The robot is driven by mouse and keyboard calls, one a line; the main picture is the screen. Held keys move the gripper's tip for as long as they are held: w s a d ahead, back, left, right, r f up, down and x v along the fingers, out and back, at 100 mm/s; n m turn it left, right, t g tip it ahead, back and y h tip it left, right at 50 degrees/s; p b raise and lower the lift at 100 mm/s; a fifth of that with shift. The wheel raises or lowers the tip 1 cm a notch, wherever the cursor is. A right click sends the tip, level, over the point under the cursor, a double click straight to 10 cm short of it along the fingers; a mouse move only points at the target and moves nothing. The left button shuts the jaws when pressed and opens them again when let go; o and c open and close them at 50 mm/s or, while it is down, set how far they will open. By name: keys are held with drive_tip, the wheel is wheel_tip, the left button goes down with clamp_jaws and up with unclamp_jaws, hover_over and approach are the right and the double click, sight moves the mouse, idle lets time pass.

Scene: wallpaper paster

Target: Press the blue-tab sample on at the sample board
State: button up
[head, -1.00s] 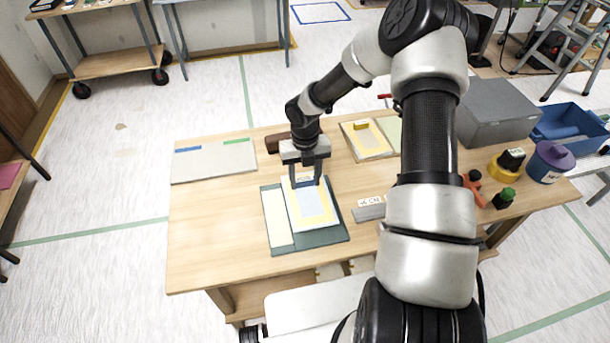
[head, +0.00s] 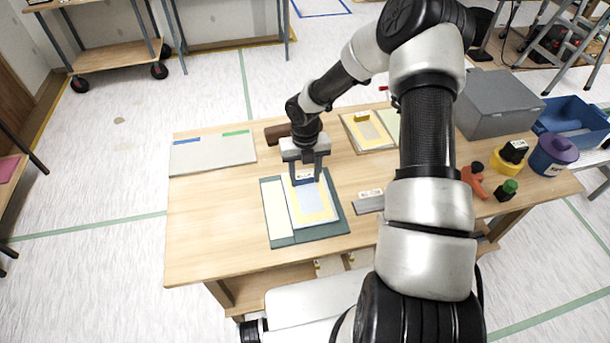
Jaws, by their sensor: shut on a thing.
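My gripper (head: 307,176) points down and is shut on the top edge of a sample sheet (head: 313,199) with a pale blue middle and a yellow border. The sheet lies over a dark green mat (head: 335,230); I cannot tell whether it touches it. The fingers hide most of the sheet's top edge, and its tab colour is unclear. The pale grey sample board (head: 213,155) is at the back left of the table, left of my gripper. It has a blue strip (head: 187,142) and a green strip (head: 236,133) along its far edge.
A cream strip (head: 277,210) lies on the mat's left. A brown roller (head: 277,133) lies behind my gripper. Another yellow-bordered sample (head: 368,132) is at the back. A grey box (head: 497,105), blue bin (head: 575,125) and pots stand right. The table's (head: 205,220) front left is clear.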

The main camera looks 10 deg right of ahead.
drive_tip(key=shift+f+b, duration=0.85)
drive_tip(key=shift+f, duration=0.75)
idle(0.7)
drive_tip(key=o, duration=1.2)
drive_tip(key=shift+c, duration=0.2)
wheel_tip(320, 180, up, 18)
drive_tip(key=p, duration=0.1)
drive_tip(key=shift+f, duration=0.25)
